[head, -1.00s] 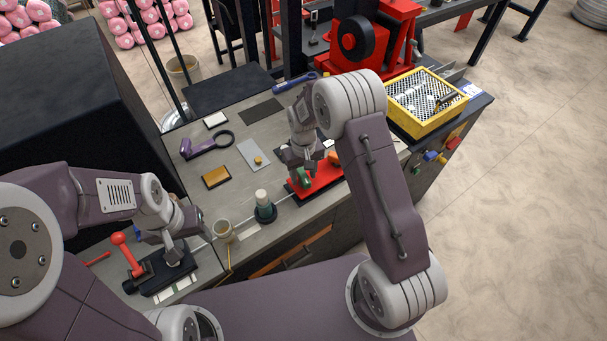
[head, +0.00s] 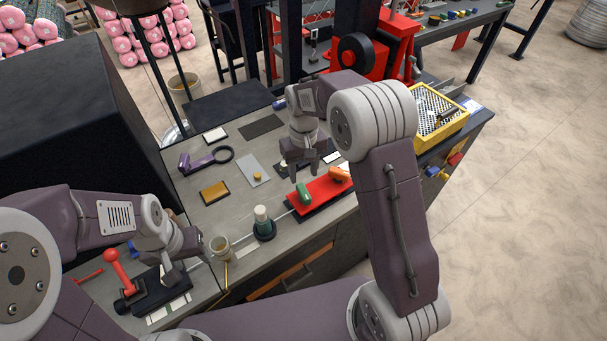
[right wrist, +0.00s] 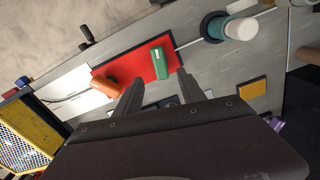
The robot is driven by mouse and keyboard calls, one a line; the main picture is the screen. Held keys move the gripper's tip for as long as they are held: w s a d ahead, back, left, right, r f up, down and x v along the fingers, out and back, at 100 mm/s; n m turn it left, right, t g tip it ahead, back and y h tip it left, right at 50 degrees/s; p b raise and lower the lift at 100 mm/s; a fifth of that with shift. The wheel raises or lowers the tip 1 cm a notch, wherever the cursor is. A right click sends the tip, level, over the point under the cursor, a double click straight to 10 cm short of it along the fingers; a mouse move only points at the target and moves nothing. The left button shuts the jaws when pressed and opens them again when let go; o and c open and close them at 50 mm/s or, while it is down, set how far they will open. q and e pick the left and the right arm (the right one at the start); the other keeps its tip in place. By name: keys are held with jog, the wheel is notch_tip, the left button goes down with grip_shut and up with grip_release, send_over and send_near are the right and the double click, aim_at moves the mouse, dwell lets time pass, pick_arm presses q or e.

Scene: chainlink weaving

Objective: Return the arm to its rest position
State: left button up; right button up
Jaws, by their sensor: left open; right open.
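My right gripper (head: 305,172) is open and empty in the head view, above and behind the red plate (head: 325,193) on the bench. A green block (head: 304,195) and an orange piece (head: 339,174) sit on that plate. In the right wrist view, the two open fingers (right wrist: 160,76) point towards the green block (right wrist: 160,63), with nothing between them. The orange piece (right wrist: 105,88) lies to its left. My left gripper (head: 172,274) is open low over the black base of a red-handled clamp (head: 117,266), by a thin wire; its fingertips are partly hidden.
A green-and-white bottle-like post (head: 263,224) and a cup (head: 221,247) stand along the front edge. A purple tool (head: 201,162) and an amber tile (head: 214,192) lie behind. A yellow mesh-lined tray (head: 437,133) is at the right, and a large black box borders the left.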

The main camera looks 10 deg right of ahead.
jog(key=shift+f, duration=0.1)
jog(key=b, duration=0.1)
jog(key=d+b, duration=0.1)
jog(key=shift+r+t+b, duration=0.25)
jog(key=shift+t+b, duration=0.05)
jog(key=shift+b, duration=0.05)
pick_arm(q)
notch_tip(320, 180, down, 7)
jog(key=b, duration=0.4)
jog(key=shift+s, duration=0.1)
pick_arm(e)
jog(key=s+d+f+m, duration=0.1)
jog(key=s+f, duration=0.3)
jog(key=s, duration=0.5)
jog(key=s+d+f+m, duration=0.1)
jog(key=s+f, duration=0.3)
jog(key=s, duration=0.4)
jog(key=shift+s+d+f+t, duration=0.2)
jog(key=shift+s+d+t, duration=0.15)
jog(key=shift+d, duration=0.35)
jog(key=shift+s, duration=0.2)
jog(key=shift+w, duration=0.1)
